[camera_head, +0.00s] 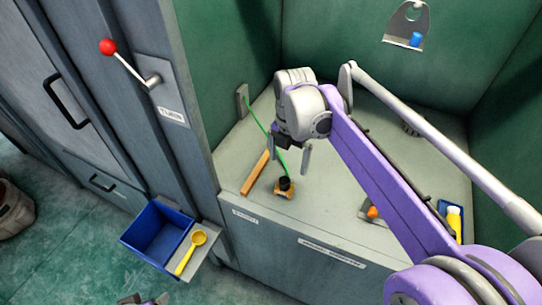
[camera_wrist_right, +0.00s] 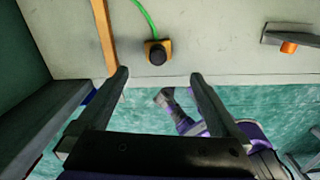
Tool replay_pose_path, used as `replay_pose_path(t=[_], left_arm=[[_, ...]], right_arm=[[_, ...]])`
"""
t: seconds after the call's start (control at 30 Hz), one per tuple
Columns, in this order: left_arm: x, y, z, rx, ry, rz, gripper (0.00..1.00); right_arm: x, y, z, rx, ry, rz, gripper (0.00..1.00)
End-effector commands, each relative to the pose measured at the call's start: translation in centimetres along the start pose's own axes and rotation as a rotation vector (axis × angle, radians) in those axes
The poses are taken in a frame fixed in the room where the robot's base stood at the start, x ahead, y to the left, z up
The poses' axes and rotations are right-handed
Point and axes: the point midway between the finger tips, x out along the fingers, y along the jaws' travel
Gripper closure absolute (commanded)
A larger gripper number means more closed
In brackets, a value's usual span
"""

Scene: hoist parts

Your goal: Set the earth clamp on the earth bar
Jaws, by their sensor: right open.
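The earth clamp (camera_head: 285,188), a small brass-coloured block with a black knob, sits on the grey worktop with a green cable running from it. It also shows in the right wrist view (camera_wrist_right: 157,52). The earth bar (camera_head: 256,172), a long copper-coloured strip, lies to the left of the clamp, apart from it; it also shows in the wrist view (camera_wrist_right: 104,35). My right gripper (camera_head: 289,149) is open and empty above the worktop, near the clamp. In the wrist view its fingers (camera_wrist_right: 160,78) are apart, with the clamp beyond them. My left gripper (camera_head: 143,299) barely shows at the bottom edge.
The green cable runs to a grey wall plate (camera_head: 242,101). A blue bin (camera_head: 157,235) and yellow scoop (camera_head: 191,252) are at the front left. A red-knobbed lever (camera_head: 130,64) is on the left cabinet. An orange-tipped item (camera_head: 372,212) lies right on the worktop. Green walls enclose the worktop.

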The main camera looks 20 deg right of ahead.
Motion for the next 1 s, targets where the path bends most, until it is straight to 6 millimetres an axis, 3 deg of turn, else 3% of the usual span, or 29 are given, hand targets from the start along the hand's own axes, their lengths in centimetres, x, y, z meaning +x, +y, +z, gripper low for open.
replay_pose_path(t=[0.23,0.7,1.0], left_arm=[[0.2,0.0,0.2,0.0,-0.001,0.0,0.26],[1.1,0.0,0.7,0.0,-0.004,0.0,0.26],[1.2,0.0,0.8,0.0,-0.005,0.0,0.26]], right_arm=[[1.6,0.1,0.2,-0.035,0.005,-0.005,0.0],[9.4,0.1,0.2,-0.033,0.004,-0.004,0.0],[10.9,0.1,0.1,-0.033,0.004,-0.004,0.0]])
